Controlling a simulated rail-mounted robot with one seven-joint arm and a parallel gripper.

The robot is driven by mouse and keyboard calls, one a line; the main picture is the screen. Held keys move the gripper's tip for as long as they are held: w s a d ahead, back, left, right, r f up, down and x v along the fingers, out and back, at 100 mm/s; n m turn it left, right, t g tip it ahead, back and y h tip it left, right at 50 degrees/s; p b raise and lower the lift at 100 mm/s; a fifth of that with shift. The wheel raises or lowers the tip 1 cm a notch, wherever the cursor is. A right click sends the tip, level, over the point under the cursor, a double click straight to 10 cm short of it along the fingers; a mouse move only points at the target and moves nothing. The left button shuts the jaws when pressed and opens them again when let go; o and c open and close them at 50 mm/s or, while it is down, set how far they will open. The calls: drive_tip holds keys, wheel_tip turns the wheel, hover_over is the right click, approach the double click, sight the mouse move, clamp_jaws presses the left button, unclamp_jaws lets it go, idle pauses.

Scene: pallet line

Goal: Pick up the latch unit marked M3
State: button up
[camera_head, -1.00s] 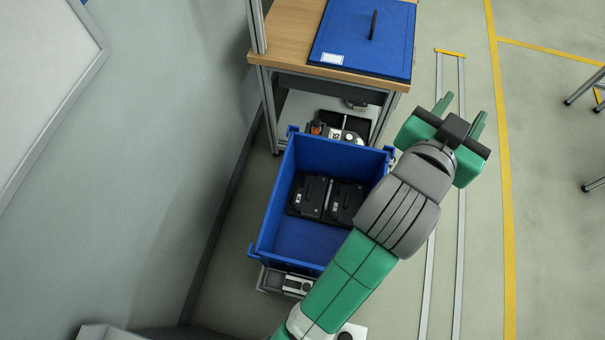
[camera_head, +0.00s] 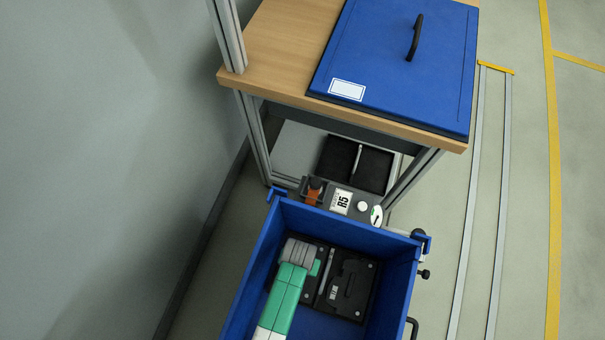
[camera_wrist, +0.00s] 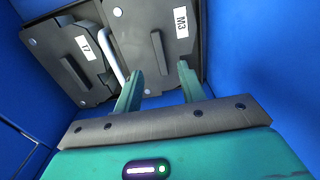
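The latch unit marked M3 (camera_wrist: 150,25) is a flat black unit with a raised dark handle bar and a white label. It lies in the blue bin (camera_head: 400,290), beside a similar unit marked T7 (camera_wrist: 65,55). In the head view, my arm covers most of the left unit, which appears to be M3; the right unit (camera_head: 358,285) shows clearly. My gripper (camera_wrist: 158,72) is open and empty. Its two green fingers point at M3's near part, just short of the handle bar in the wrist picture. Contact cannot be judged. The fingers are hidden in the head view.
A wooden-topped table (camera_head: 275,45) with a blue lid (camera_head: 385,60) stands beyond the bin. Under it are a black open tray (camera_head: 375,165) and a small unit labelled R5 (camera_head: 341,203). The bin's blue walls closely surround my gripper. A grey wall is at the left.

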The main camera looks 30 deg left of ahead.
sight(310, 284)
drive_tip(key=shift+s+f+b, duration=0.1)
drive_tip(key=shift+f+b, duration=0.3)
drive_tip(key=shift+f, duration=0.7)
wheel_tip(310, 284, down, 5)
drive_tip(key=b, duration=0.3)
drive_tip(key=shift+f+b, duration=0.2)
drive_tip(key=shift+b, duration=0.15)
drive_tip(key=shift+r, duration=0.15)
drive_tip(key=shift+c, duration=0.4)
clamp_jaws()
